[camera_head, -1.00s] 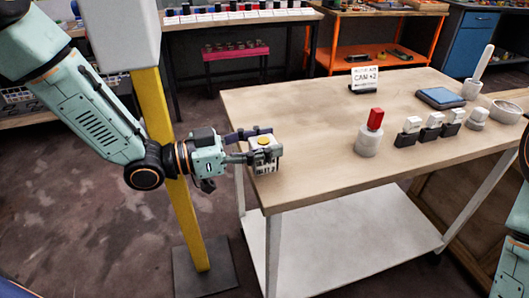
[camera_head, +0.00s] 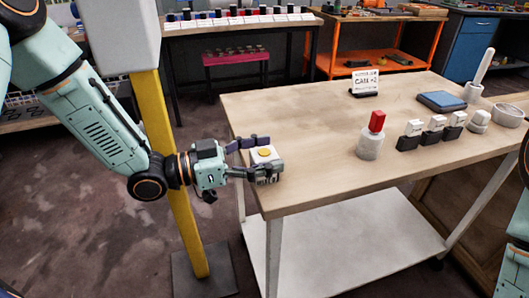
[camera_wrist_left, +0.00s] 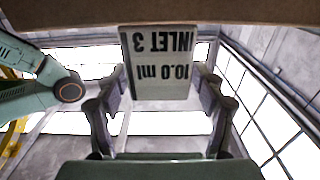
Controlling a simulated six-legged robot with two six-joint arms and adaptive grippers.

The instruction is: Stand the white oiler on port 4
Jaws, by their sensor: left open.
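In the left wrist view the block (camera_wrist_left: 158,60) sits between the fingertips. Its label reads "INLET 3" and "10.0 ml", upside down in the picture. Whether it rests fully on the table is hard to tell. A pale cylinder with a red block on top (camera_head: 370,145) stands to the right. I cannot tell which thing is the white oiler, and no port 4 marking is readable. My right gripper is not in view.
Several small white-and-black pieces (camera_head: 436,133) stand in a row at the right. A blue pad (camera_head: 441,101), a "CAM +2" sign (camera_head: 365,84), a cup with a rod (camera_head: 475,85) and a bowl (camera_head: 507,115) are behind. The middle of the wooden table (camera_head: 310,150) is clear.

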